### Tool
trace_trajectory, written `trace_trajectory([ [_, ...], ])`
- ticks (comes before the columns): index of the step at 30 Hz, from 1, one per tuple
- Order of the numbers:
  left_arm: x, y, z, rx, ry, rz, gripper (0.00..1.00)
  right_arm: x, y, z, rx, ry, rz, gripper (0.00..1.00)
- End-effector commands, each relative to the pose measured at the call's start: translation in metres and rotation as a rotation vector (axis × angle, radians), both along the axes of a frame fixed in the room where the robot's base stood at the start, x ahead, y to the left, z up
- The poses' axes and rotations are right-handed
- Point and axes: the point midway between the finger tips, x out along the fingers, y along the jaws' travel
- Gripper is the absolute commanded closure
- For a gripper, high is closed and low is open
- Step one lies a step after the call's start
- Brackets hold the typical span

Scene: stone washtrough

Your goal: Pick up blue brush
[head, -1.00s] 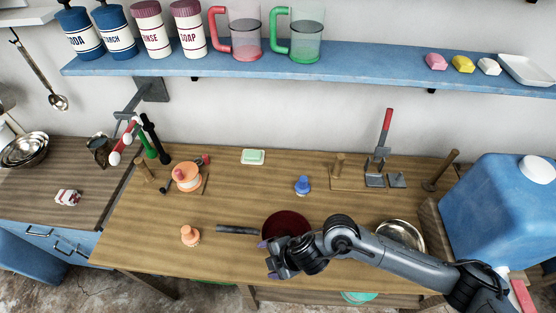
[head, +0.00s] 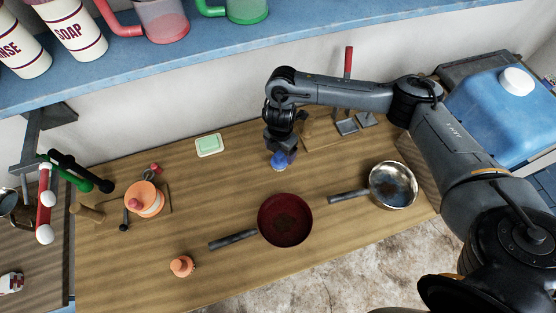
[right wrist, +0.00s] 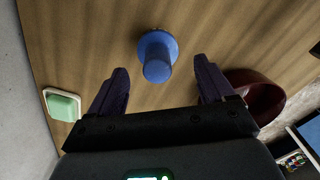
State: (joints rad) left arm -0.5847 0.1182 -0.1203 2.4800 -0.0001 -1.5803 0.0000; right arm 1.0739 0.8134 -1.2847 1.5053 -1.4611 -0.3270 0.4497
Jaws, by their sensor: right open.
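The blue brush (head: 279,160) stands on the wooden table, its top partly covered by my right gripper in the head view. In the right wrist view the blue brush (right wrist: 157,56) shows a round base and a knob, ahead of and between the finger lines. My right gripper (head: 281,147) is above the brush, pointing down. Its purple fingers (right wrist: 161,78) are apart with nothing between them. I cannot tell from these views how high the fingertips are over the knob. My left gripper is not in view.
A red pan (head: 286,218) and a steel pan (head: 393,185) lie nearer the front edge. A green soap on a dish (head: 209,145) is left of the brush. An orange brush (head: 182,266) and an orange pot-like item (head: 145,199) stand at left. A blue shelf (head: 200,48) runs above.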

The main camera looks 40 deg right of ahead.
Motion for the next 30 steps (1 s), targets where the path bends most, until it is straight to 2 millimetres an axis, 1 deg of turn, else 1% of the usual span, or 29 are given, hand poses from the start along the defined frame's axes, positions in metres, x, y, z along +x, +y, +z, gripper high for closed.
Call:
trace_trajectory([
  [1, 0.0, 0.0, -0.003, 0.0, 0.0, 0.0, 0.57, -0.001, 0.001, -0.006, 0.002, 0.001, 0.0, 0.18],
  [8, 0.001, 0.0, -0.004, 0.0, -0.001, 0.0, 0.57, 0.0, 0.001, -0.016, 0.002, 0.001, 0.0, 0.18],
  [15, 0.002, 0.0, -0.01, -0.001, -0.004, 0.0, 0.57, 0.0, 0.003, -0.045, 0.004, 0.003, 0.0, 0.18],
  [19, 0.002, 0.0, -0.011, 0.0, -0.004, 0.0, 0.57, 0.0, 0.003, -0.057, 0.001, 0.001, 0.001, 0.18],
  [22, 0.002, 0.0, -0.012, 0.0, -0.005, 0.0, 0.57, 0.001, 0.003, -0.062, 0.002, -0.001, 0.0, 0.18],
  [29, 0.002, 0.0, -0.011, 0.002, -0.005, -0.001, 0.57, 0.001, 0.003, -0.062, 0.001, -0.002, 0.001, 0.18],
  [30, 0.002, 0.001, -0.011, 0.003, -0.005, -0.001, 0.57, 0.001, 0.003, -0.062, 0.001, -0.002, 0.001, 0.21],
])
